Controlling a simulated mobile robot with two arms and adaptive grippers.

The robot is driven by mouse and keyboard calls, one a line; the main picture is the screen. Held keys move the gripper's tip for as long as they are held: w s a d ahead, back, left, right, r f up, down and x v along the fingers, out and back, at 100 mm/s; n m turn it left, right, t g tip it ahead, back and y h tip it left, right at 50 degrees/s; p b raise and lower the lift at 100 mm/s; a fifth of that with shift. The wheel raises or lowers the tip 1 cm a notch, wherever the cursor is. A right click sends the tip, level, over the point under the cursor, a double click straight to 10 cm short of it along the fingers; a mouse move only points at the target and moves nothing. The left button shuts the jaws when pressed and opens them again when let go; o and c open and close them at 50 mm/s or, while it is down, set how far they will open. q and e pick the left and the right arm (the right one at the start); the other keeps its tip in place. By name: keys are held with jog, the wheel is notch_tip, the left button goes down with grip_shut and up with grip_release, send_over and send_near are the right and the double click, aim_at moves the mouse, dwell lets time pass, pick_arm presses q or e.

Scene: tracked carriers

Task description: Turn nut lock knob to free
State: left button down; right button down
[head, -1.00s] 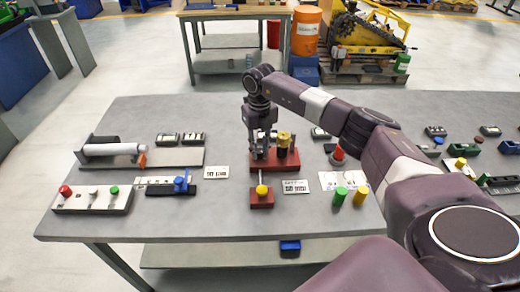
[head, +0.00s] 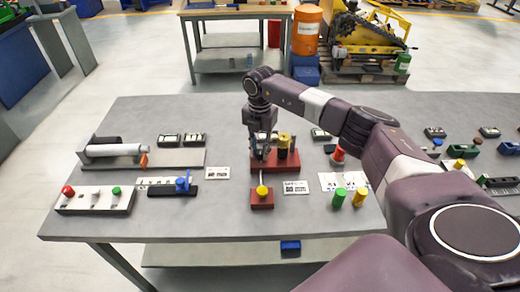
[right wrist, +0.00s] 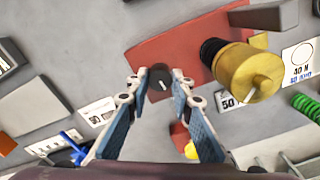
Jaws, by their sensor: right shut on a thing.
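A red base (head: 288,163) stands on the grey table and carries a yellow-brass nut (head: 283,141) on a black threaded post. In the right wrist view the same nut (right wrist: 247,72) sits to the right on the red base (right wrist: 160,45). Beside it is a small dark knob (right wrist: 159,87) with a white pointer line. My right gripper (right wrist: 160,76) is shut on this dark knob, one fingertip on each side. In the head view my right gripper (head: 261,156) points down at the left part of the base and hides the knob. My left gripper is out of view.
In front stands a small red block with a yellow ball knob (head: 262,191). Label plates (head: 296,187) lie around it. Green and yellow posts (head: 338,198) stand to the right. A blue-handled slide (head: 182,184) and a button panel (head: 95,200) are at left.

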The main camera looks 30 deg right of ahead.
aim_at(260, 152)
jog(key=shift+r+m, duration=0.1)
jog(key=shift+m, duration=0.5)
jog(key=c, duration=1.7)
grip_release()
notch_tip(260, 152, up, 12)
jog(key=shift+f, duration=0.1)
